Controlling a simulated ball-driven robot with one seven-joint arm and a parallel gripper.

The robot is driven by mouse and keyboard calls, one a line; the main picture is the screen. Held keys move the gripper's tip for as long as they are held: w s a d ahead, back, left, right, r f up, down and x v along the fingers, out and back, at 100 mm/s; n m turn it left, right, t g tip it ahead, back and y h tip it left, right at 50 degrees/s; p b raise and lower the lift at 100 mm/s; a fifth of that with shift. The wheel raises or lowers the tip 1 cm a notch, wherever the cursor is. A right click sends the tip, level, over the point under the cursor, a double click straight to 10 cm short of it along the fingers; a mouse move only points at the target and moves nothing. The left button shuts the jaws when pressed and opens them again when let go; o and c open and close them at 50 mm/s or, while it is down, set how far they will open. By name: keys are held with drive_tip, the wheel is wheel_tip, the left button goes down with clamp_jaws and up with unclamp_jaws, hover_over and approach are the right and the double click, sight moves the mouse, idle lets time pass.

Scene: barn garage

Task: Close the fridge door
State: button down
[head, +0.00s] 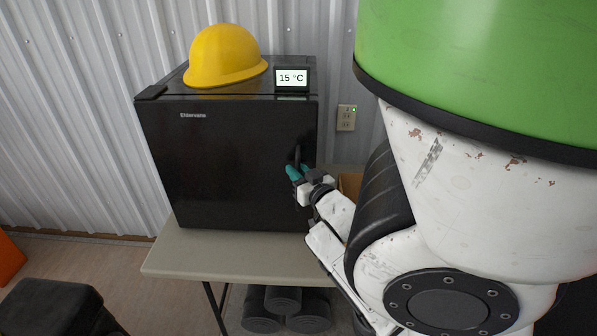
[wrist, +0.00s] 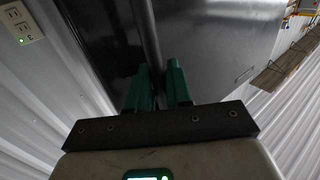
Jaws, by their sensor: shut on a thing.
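A black mini fridge (head: 225,150) stands on a beige table against the corrugated wall. Its door, facing me, looks flush or nearly flush with the body; I cannot tell if a narrow gap is left. A dark vertical handle (wrist: 149,32) runs along the door's right side in the head view. My gripper (head: 298,170), with teal fingers, is at that handle. In the wrist view my gripper (wrist: 159,72) has one finger on each side of the handle, shut on it. The fingers hide part of the handle.
A yellow hard hat (head: 223,57) and a small display reading 15 °C (head: 292,78) sit on the fridge. The beige table (head: 220,253) has a bare front strip. Dark cylinders (head: 283,300) lie below it. A wall outlet (head: 346,117) is to the right.

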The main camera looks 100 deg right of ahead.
drive_tip(key=shift+s+d, duration=0.15)
drive_tip(key=shift+s, duration=0.1)
drive_tip(key=c, duration=1.2)
unclamp_jaws()
drive_tip(key=shift+c, duration=0.2)
drive_tip(key=b+v, duration=0.3)
drive_tip(key=v, duration=0.7)
drive_tip(key=shift+a, duration=0.45)
